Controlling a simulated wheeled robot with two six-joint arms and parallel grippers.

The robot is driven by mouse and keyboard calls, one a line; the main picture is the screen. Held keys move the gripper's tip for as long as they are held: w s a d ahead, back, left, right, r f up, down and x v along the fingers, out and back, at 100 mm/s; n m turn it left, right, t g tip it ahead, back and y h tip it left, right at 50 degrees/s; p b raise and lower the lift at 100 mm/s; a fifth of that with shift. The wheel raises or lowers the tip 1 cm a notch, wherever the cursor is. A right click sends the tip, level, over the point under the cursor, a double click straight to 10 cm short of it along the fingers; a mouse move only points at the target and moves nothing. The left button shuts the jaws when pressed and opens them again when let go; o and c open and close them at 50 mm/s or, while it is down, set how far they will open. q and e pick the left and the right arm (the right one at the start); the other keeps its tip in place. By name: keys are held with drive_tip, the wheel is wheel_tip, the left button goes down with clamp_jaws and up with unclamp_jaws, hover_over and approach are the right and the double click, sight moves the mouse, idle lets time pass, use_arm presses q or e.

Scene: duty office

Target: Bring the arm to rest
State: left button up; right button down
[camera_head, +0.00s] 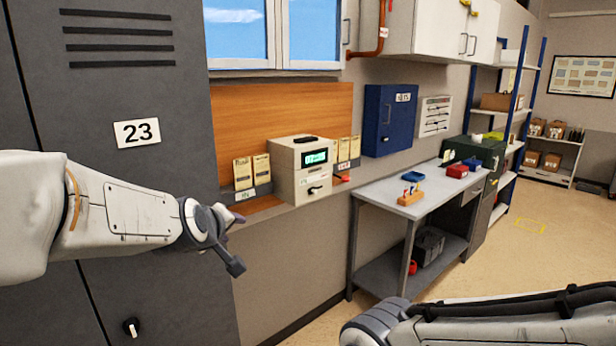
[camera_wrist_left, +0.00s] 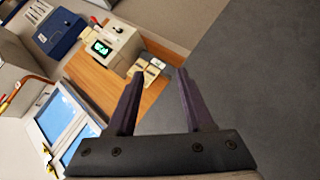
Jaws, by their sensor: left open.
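My left arm (camera_head: 120,215) comes in from the left in the head view, in front of the dark grey locker numbered 23. My left gripper (camera_head: 238,242) is at its end, in the air in front of the locker's right edge and left of the counter. In the left wrist view the gripper (camera_wrist_left: 158,92) shows two dark fingers spread wide apart with nothing between them. Part of my right arm (camera_head: 480,322) shows at the lower right of the head view; its gripper is not visible.
The locker (camera_head: 185,100) stands close behind my left arm. A beige device (camera_head: 300,165) with a green display sits on the counter, with card holders (camera_head: 243,173) beside it. Floor at right is clear.

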use_arm(q)
drive_tip(key=s+a+f+m+g, duration=0.3)
drive_tip(key=s+f+m+g, duration=0.6)
drive_tip(key=s+f, duration=1.05)
drive_tip(key=s+d+r+m+g+b, duration=0.1)
drive_tip(key=s+d+r+m, duration=0.3)
drive_tip(key=s+d, duration=1)
drive_tip(key=m+g, duration=0.1)
drive_tip(key=m, duration=0.2)
drive_tip(key=shift+m+g, duration=0.3)
drive_tip(key=shift+g, duration=0.1)
